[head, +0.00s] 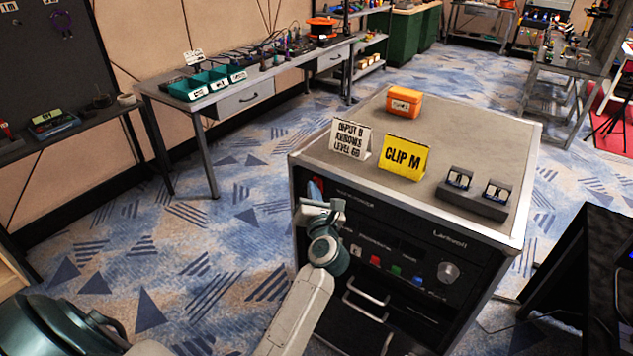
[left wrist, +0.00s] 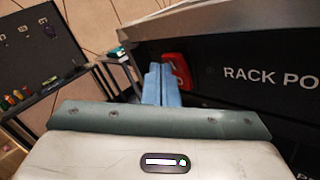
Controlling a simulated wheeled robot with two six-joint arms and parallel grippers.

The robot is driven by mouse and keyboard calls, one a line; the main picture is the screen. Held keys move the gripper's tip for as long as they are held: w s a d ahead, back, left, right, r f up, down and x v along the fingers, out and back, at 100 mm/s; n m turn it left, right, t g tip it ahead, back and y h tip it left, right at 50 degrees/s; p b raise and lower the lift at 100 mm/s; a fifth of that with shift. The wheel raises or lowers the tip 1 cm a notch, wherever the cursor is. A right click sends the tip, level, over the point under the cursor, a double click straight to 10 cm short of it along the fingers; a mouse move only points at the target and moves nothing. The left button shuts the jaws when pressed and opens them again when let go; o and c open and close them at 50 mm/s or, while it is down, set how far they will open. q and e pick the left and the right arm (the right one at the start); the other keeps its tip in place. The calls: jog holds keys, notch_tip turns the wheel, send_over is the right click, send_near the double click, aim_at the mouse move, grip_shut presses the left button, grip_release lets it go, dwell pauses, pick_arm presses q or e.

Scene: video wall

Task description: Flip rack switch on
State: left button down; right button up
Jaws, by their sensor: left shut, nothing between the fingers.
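The rack (head: 310,240) is a black cabinet with a metal-edged grey top. Its front panel carries a red rack switch (left wrist: 181,72), seen at the panel's left end in the left wrist view, beside white lettering that begins "RACK PO" (left wrist: 272,75). My left gripper (head: 316,190) is at the upper left of the rack front. Its shut blue fingers (left wrist: 161,84) are empty, just left of the red switch and partly overlapping it. I cannot tell whether they touch it. The switch's on or off position is unclear. My right gripper is out of view.
A knob (head: 448,272) and handles (head: 366,292) project from the front. Patterned floor lies open to the left.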

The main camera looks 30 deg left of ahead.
pick_arm(q)
jog(key=shift+w, duration=0.2)
jog(key=shift+s, duration=0.1)
dwell(0.4)
jog(key=shift+s+f, duration=0.2)
jog(key=shift+s, duration=0.55)
jog(key=shift+f, duration=0.1)
jog(key=shift+s+a+f, duration=0.1)
jog(key=shift+s+f, duration=0.15)
jog(key=shift+s, duration=0.55)
jog(key=shift+s+a+f, duration=0.1)
jog(key=shift+s+f, duration=0.1)
jog(key=shift+s, duration=0.55)
jog(key=shift+s+a+f, duration=0.1)
jog(key=shift+s+f, duration=0.15)
jog(key=shift+s, duration=0.55)
